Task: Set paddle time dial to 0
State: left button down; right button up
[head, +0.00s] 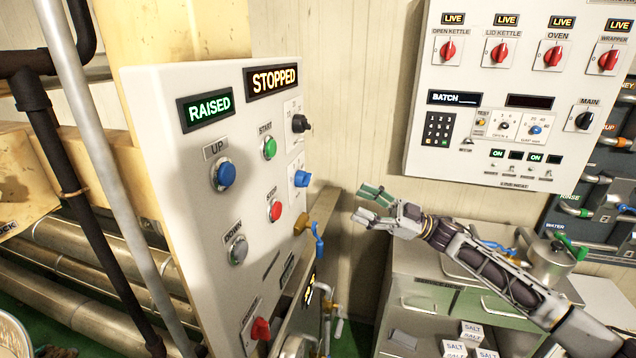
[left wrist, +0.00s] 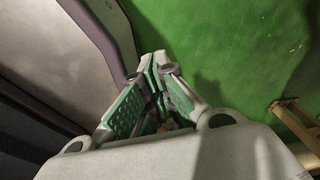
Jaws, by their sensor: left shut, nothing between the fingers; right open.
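A white control panel (head: 160,110) on the left carries a black knob (head: 300,123) and a blue knob (head: 302,178) near its right edge, each on a small scale plate. The lettering by these knobs is too small and slanted to read, so I cannot tell which is the paddle time dial or its setting. My right gripper (head: 366,203) is open and empty, right of the panel and apart from both knobs. My left gripper (left wrist: 155,65) is shut and empty above a green floor in the left wrist view; it is not in the head view.
The panel also has a STOPPED display (head: 272,80), a RAISED display (head: 209,110), push buttons and a red switch (head: 261,328). A second panel (head: 470,75) with red switches hangs on the back wall. A steel cabinet (head: 425,295) with SALT boxes (head: 472,330) stands below my right arm.

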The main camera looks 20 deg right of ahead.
pick_arm(q)
jog(key=shift+s, duration=0.75)
pick_arm(e)
jog(key=shift+a+r, duration=0.1)
jog(key=p, duration=0.2)
send_near(309, 181)
jog(key=w+x, duration=0.1)
jog(key=x, duration=0.6)
pick_arm(q)
jog(key=shift+w+d+r+p, duration=0.15)
jog(key=shift+d+r, duration=0.45)
jog(key=shift+d, duration=0.05)
jog(key=shift+w+d+r+p, duration=0.15)
jog(key=shift+d+r, duration=0.45)
jog(key=shift+d, duration=0.05)
pick_arm(e)
jog(key=shift+w+a+r, duration=0.1)
jog(key=shift+w+a, duration=0.25)
jog(key=shift+a, duration=0.25)
jog(key=shift+c, duration=0.4)
jog(key=c, duration=0.7)
pick_arm(q)
jog(key=shift+s+d, duration=0.1)
jog(key=shift+s, duration=0.3)
pick_arm(e)
jog(key=shift+c, duration=1.2)
